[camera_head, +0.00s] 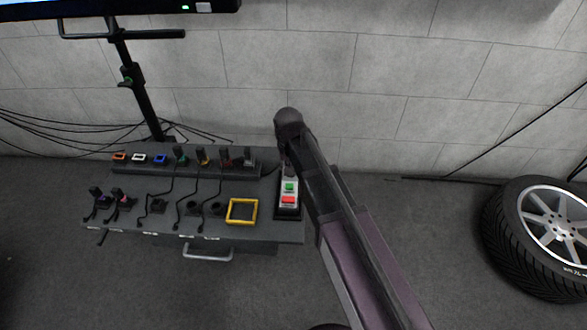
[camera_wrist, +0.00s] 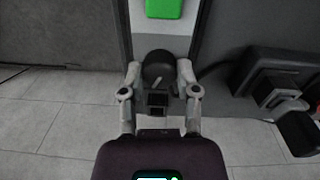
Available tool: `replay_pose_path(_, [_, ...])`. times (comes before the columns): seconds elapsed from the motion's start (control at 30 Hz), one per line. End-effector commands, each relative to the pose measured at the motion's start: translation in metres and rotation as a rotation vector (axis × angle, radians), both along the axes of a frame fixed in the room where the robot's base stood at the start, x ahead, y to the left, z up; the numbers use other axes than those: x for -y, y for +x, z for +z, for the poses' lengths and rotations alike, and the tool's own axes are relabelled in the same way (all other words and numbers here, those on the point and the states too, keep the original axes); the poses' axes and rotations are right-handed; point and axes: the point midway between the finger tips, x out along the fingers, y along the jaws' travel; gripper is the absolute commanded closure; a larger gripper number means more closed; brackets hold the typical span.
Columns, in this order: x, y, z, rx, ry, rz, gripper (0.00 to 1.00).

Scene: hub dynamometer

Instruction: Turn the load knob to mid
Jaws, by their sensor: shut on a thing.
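The dark round load knob (camera_wrist: 158,66) sits on the pale face of a control box, below a green button (camera_wrist: 164,8) in the wrist view. My gripper (camera_wrist: 159,72) has one finger on each side of the knob and is shut on it. A short pale mark shows at the knob, but its setting cannot be read. In the head view the control box (camera_head: 289,208) stands at the bench's right end, with a green button (camera_head: 289,187) above a red button (camera_head: 288,199).
The grey bench (camera_head: 150,227) holds several cabled plugs and sockets and a yellow square frame (camera_head: 242,211) left of the box. A monitor stand (camera_head: 140,95) rises behind it. A wheel (camera_head: 535,235) stands at the right, with open floor between.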

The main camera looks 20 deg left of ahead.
Motion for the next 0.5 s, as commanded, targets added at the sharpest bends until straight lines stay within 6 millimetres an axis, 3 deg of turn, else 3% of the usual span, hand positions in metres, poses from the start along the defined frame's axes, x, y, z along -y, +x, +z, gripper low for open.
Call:
replay_pose_path(0.43, [0.0008, -0.0002, -0.0003, 0.000, -0.001, 0.059, 1.00])
replay_pose_path(0.47, [0.0008, -0.0002, -0.0003, 0.000, -0.001, 0.059, 0.50])
replay_pose_path(0.5, [0.0009, -0.0001, -0.0003, 0.000, -0.001, 0.058, 0.38])
